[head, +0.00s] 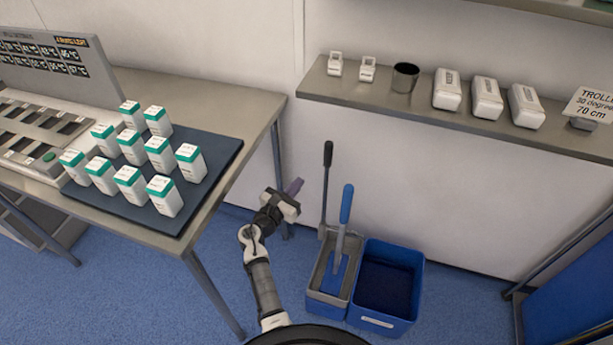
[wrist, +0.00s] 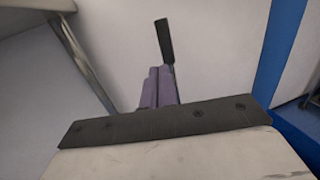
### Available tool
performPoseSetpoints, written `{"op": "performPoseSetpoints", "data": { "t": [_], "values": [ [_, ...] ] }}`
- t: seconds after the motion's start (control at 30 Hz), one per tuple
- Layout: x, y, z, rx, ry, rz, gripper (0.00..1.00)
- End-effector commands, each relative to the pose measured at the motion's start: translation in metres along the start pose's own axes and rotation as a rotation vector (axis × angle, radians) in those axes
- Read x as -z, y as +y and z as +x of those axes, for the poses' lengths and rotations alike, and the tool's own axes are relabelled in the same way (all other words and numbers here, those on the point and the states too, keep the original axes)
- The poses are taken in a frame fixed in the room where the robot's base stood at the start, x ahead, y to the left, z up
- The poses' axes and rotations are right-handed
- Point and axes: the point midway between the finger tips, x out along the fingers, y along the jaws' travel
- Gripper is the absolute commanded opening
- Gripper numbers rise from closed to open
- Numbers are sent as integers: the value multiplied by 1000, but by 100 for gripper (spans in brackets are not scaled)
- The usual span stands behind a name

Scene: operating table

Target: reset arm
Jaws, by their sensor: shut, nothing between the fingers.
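My gripper (head: 294,187) is in the lower middle of the head view, right of the table's edge and left of the mop tools. Its purple fingers are together with nothing between them, pointing up and to the right. In the wrist view the purple fingers (wrist: 160,88) show above a dark plate at the bottom of the picture. My arm reaches up from the bottom of the head view, bent at the elbow. The gripper is apart from the table and the shelf.
A steel table (head: 262,105) at left holds several white-and-green boxes on a dark mat (head: 228,150). A grey caddy with upright handles (head: 345,203) and a blue bin (head: 412,262) stand right of my gripper. A wall shelf (head: 425,108) holds bottles and a cup (head: 404,78).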

Motion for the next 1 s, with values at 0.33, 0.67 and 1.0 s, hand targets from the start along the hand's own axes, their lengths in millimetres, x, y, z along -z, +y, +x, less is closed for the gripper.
{"op": "performPoseSetpoints", "data": {
  "t": [0.33, 0.67, 1.0],
  "values": [
    [-1, 0, -17, 0, 0, 1, 0],
    [-56, -25, 23, 107, 115, 708, 0],
    [-193, -42, 47, 193, 399, 2174, 0]
  ]
}}
